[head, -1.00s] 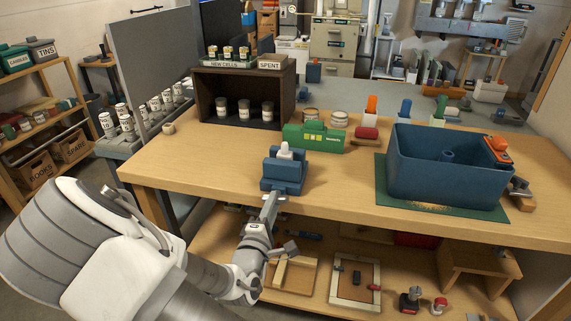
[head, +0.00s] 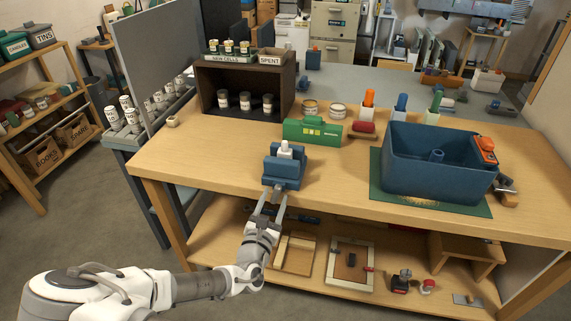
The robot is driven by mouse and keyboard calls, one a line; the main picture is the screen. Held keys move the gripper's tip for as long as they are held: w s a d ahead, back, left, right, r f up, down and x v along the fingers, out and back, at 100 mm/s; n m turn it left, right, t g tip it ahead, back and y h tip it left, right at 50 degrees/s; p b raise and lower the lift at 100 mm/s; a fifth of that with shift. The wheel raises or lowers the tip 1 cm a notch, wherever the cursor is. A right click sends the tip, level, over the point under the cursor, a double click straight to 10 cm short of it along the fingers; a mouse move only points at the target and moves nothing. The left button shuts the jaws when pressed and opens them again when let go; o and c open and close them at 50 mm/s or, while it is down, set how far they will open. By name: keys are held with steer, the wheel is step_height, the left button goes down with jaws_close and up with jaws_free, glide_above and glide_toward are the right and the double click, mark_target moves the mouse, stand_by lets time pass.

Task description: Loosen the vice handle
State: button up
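The blue vice (head: 285,167) sits on the wooden workbench near its front edge, with a white piece (head: 285,149) upright between its jaws. A small grey part at its front low side, seemingly the handle (head: 278,188), points toward the bench edge. My gripper (head: 271,202) is just in front of the bench edge, below the vice. Its two fingers are spread apart and point up toward the handle. Nothing shows held between them. I cannot tell whether a fingertip touches the handle.
A green box (head: 313,131) stands behind the vice. A large blue bin (head: 438,172) on a green mat (head: 388,192) is to the right. A dark shelf box (head: 240,87) stands at the back left. Below is a lower shelf (head: 220,248) with wooden pieces. The bench left of the vice is clear.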

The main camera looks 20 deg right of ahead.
steer(key=v, duration=0.7)
stand_by(0.6)
